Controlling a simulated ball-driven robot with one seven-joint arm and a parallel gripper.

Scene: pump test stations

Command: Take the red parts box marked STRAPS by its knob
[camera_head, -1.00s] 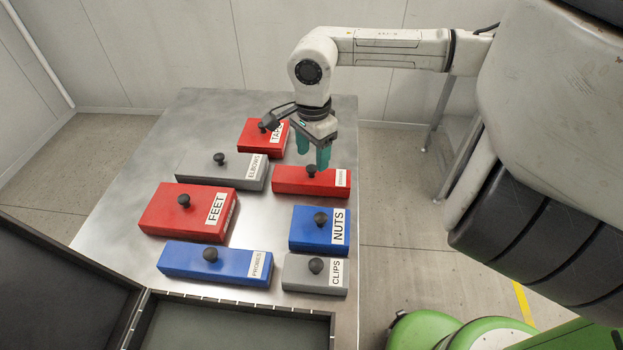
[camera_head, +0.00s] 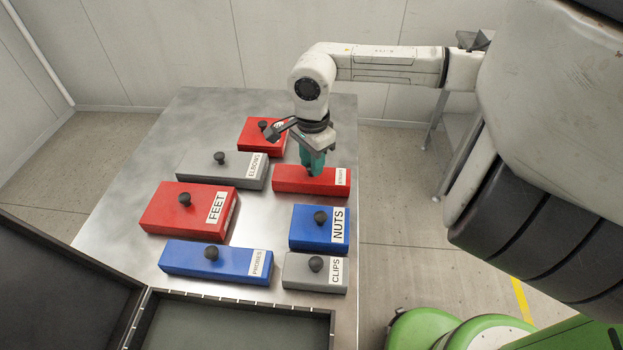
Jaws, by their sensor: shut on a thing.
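A long red parts box (camera_head: 293,183) lies on the right side of the metal table, behind the blue NUTS box. Its white end label is too small to read surely, but it looks like STRAPS. My gripper (camera_head: 312,172) points down over the middle of this box, with its green fingers shut on the box's black knob. The fingers hide most of the knob. The box rests on the table.
Close by are the grey ELBOWS box (camera_head: 210,173), a red box (camera_head: 254,137) behind, the red FEET box (camera_head: 165,212) and the blue NUTS box (camera_head: 308,238). A blue PROBES box (camera_head: 190,262) and grey CLIPS box (camera_head: 300,272) are nearer. A dark open case (camera_head: 230,311) stands in front.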

